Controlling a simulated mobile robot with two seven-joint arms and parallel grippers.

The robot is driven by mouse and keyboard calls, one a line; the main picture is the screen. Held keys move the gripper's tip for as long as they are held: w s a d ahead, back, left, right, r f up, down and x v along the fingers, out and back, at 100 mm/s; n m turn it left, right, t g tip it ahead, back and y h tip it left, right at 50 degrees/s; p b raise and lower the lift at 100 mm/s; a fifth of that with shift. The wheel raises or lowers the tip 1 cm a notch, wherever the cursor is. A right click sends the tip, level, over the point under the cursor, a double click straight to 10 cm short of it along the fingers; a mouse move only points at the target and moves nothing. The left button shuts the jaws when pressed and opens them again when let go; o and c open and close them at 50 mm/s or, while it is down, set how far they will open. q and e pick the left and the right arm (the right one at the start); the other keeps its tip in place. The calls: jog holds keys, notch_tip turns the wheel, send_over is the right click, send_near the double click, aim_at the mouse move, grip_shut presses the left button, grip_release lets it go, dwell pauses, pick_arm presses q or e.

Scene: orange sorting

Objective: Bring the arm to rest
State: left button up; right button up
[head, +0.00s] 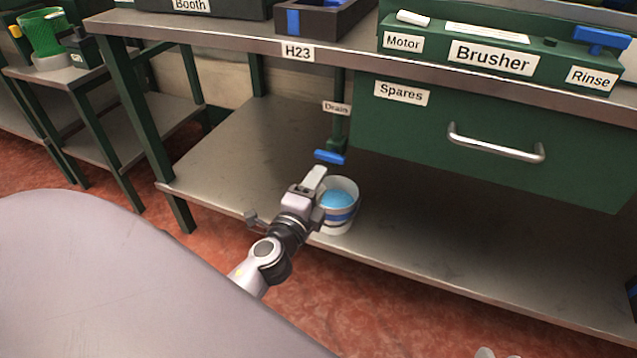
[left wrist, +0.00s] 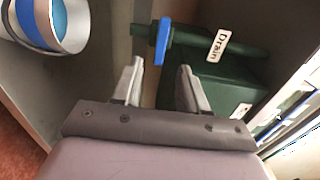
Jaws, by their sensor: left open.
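My left arm reaches in from the lower left in the head view. Its left gripper (head: 317,180) is over the lower shelf, just to the left of a white bucket (head: 340,225) with a blue band and blue contents. In the left wrist view the two fingers (left wrist: 160,75) are apart with nothing held between them. The blue drain valve handle (left wrist: 162,41) is just beyond the fingertips; it also shows in the head view (head: 329,157) under the "Drain" label. I cannot tell whether a finger touches it. My right gripper is not clearly seen.
The bench's lower shelf (head: 440,255) is bare right of the bucket. The tabletop edge and green "Spares" drawer (head: 500,135) overhang it. Green legs (head: 140,115) stand at left. A green "Brusher" unit (head: 495,58) sits on top. A side table (head: 60,75) holds a green cup.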

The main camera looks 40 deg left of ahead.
jog(key=shift+w, duration=0.1)
pick_arm(q)
jog(key=s+d+n+g+h, duration=0.3)
jog(key=s+d+n+h, duration=0.3)
jog(key=d, duration=0.5)
jog(key=s+d+n+g+h, duration=0.3)
jog(key=s+d+n+h, duration=0.2)
jog(key=s+d+n, duration=0.4)
jog(key=s+a+r+y+p, duration=0.1)
jog(key=a+r+p, duration=0.2)
jog(key=p, duration=0.7)
jog(key=s+a+r+m+y+p, duration=0.1)
jog(key=a+r+y+p, duration=0.1)
jog(key=r+p, duration=0.5)
jog(key=s+a+r+g+y+p, duration=0.1)
jog(key=a+r+p, duration=0.3)
jog(key=p, duration=1)
jog(key=shift+s+r+m+y, duration=0.4)
jog(key=shift+s+r, duration=0.05)
jog(key=shift+s, duration=0.05)
pick_arm(e)
jog(key=s+d+r+h, duration=0.2)
jog(key=d+r, duration=0.3)
jog(key=r, duration=0.2)
jog(key=s+d+r+g+h, duration=0.1)
jog(key=s+d+r+h, duration=0.2)
jog(key=d+r, duration=0.2)
notch_tip(320, 180, up, 3)
jog(key=shift+d+r, duration=0.2)
jog(key=shift+d, duration=0.1)
